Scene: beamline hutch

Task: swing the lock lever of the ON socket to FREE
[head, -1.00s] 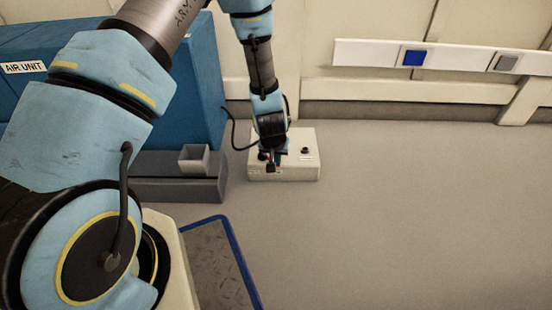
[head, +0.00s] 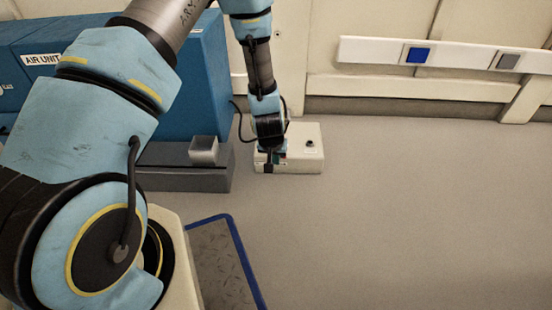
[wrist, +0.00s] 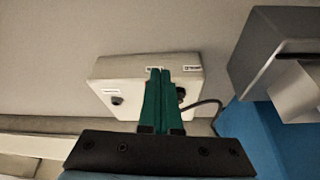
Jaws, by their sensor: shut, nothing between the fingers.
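A pale box (head: 310,163) sits on the floor against the back wall; it also shows in the wrist view (wrist: 125,75). A black round fitting (head: 310,143) with a small label is on its right part in the head view; it also shows in the wrist view (wrist: 117,101). A second dark fitting (wrist: 181,93) is partly hidden behind my fingers. My gripper (wrist: 160,70) has green fingers pressed together, empty, over the box near a small label at its edge. In the head view my gripper (head: 272,161) covers the box's left part. I cannot make out the lock lever or its position.
A black cable (wrist: 208,104) runs from the box. The blue air unit (head: 185,85) and a dark grey ledge (head: 180,179) with a small grey open box (head: 204,150) stand to the left. A blue-edged mat (head: 215,260) lies in front. The floor to the right is clear.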

